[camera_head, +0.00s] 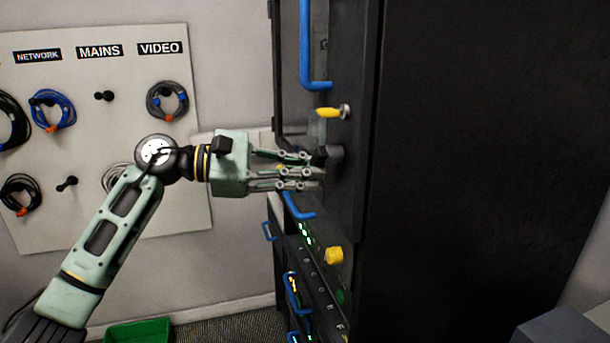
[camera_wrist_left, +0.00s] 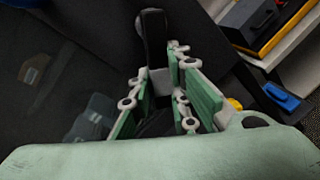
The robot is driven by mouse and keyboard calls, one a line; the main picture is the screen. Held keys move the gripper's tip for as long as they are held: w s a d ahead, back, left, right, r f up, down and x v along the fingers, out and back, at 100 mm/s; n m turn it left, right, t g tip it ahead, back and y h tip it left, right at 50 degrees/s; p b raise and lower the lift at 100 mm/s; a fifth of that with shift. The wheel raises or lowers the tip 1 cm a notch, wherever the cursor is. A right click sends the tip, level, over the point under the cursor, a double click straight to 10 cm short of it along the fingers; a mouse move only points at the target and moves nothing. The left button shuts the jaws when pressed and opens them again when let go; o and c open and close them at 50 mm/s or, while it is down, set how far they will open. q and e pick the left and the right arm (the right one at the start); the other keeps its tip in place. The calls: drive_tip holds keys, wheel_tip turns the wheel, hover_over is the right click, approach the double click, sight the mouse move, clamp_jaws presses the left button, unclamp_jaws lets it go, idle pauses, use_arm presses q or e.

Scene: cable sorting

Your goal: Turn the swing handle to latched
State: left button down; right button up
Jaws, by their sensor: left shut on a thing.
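The swing handle (camera_head: 328,154) is a dark lever on the edge of the black cabinet (camera_head: 480,150). In the left wrist view the black lever (camera_wrist_left: 153,38) extends beyond the fingertips. My left gripper (camera_head: 312,172) reaches in from the left with its fingers at the lever. In the wrist view the green finger pads of this gripper (camera_wrist_left: 165,85) lie on either side of the lever's near part, shut on it. The fingers hide part of the lever, and its exact angle is hard to tell. My right gripper is not in view.
A yellow-handled part (camera_head: 328,112) sits just above the lever. Blue pull handles (camera_head: 304,50) and a yellow knob (camera_head: 334,256) are on the rack. A pegboard (camera_head: 110,80) with coiled cables hangs behind at left. A green bin (camera_head: 137,332) stands on the floor.

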sight(341, 185)
use_arm(q)
drive_tip(key=n, duration=0.1)
drive_tip(key=s+f+n+b, duration=0.1)
drive_tip(key=n+b, duration=0.1)
drive_tip(key=n, duration=0.1)
drive_tip(key=shift+s+d+f+h, duration=0.15)
drive_tip(key=shift+s+d+h, duration=0.1)
drive_tip(key=shift+s+h, duration=0.15)
drive_tip(key=shift+s+d+n+g+h+b, duration=0.2)
drive_tip(key=shift+s+n+b, duration=0.15)
drive_tip(key=shift+n, duration=0.6)
drive_tip(key=shift+s+d+n+g+h+b, duration=0.15)
drive_tip(key=shift+s+n, duration=0.3)
drive_tip(key=shift+n, duration=0.5)
drive_tip(key=shift+a, duration=0.1)
drive_tip(key=c, duration=1.7)
unclamp_jaws()
drive_tip(key=shift+f, duration=0.15)
drive_tip(key=shift+o, duration=0.2)
